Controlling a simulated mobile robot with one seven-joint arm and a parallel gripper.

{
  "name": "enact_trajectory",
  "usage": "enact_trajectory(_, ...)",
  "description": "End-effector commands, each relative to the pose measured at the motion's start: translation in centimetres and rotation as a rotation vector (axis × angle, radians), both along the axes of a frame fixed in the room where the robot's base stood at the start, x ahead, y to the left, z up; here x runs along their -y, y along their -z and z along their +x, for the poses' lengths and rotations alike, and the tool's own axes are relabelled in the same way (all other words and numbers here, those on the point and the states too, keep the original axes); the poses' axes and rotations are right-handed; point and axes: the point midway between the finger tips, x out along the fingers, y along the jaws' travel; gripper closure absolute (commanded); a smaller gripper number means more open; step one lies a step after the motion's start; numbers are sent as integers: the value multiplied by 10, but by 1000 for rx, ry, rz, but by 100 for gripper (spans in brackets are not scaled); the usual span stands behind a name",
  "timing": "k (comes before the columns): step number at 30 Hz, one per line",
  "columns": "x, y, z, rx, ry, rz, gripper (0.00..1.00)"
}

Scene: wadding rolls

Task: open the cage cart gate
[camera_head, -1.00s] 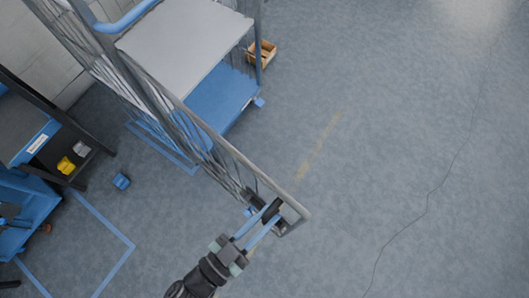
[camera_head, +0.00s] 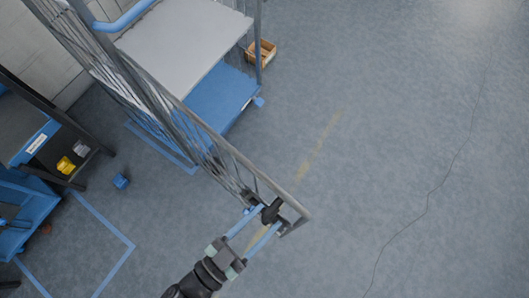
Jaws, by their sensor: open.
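The cage cart (camera_head: 185,45) stands at the upper left, with a light grey shelf and a blue base. Its grey barred gate (camera_head: 225,150) is swung out from the cart, reaching down and right across the floor. A dark latch or handle (camera_head: 271,212) sits near the gate's free end. My gripper (camera_head: 262,223) is at that end, its two blue fingers spread apart with a gap between them. The fingertips are beside the dark handle; whether they touch it I cannot tell.
A small wooden crate (camera_head: 262,54) lies on the floor beside the cart. A dark shelf unit (camera_head: 40,130) with yellow and grey items stands at the left. A small blue object (camera_head: 121,181) lies on the floor. The floor at the right is open, with a thin dark line across it.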

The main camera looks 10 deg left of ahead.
Motion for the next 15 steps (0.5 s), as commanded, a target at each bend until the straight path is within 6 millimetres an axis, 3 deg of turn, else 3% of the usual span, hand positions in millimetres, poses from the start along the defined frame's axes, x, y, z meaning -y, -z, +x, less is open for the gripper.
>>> enact_trajectory(15, -59, 3, -86, -3, -2, 3, 50)
